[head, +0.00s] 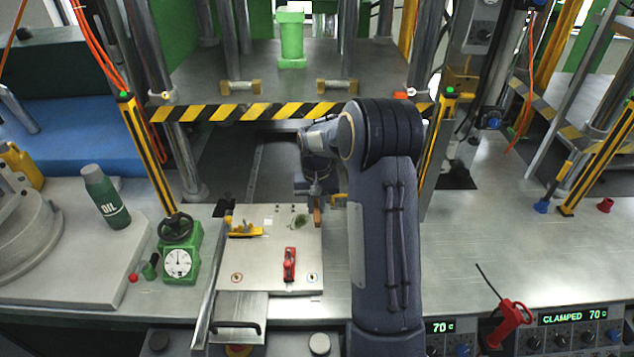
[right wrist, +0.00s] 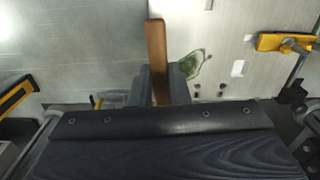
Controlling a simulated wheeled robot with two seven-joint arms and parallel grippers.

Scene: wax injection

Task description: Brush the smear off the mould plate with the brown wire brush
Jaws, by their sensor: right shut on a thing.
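The mould plate (head: 265,273) is a pale metal plate on the bench, left of my right arm in the head view. A dark green smear (head: 300,221) lies near its upper right edge; it also shows in the right wrist view (right wrist: 191,64). My right gripper (head: 318,187) is shut on the brown wire brush (head: 317,214), at the plate's upper right edge. In the right wrist view the brush (right wrist: 156,48) sticks out between the fingers, just left of the smear. Its bristles cannot be made out, nor whether it touches the plate. My left gripper is out of view.
A green gauge with a handwheel (head: 178,262) stands left of the plate. A striped press edge (head: 270,112) runs above and behind. The bench at right (head: 480,240) has free room.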

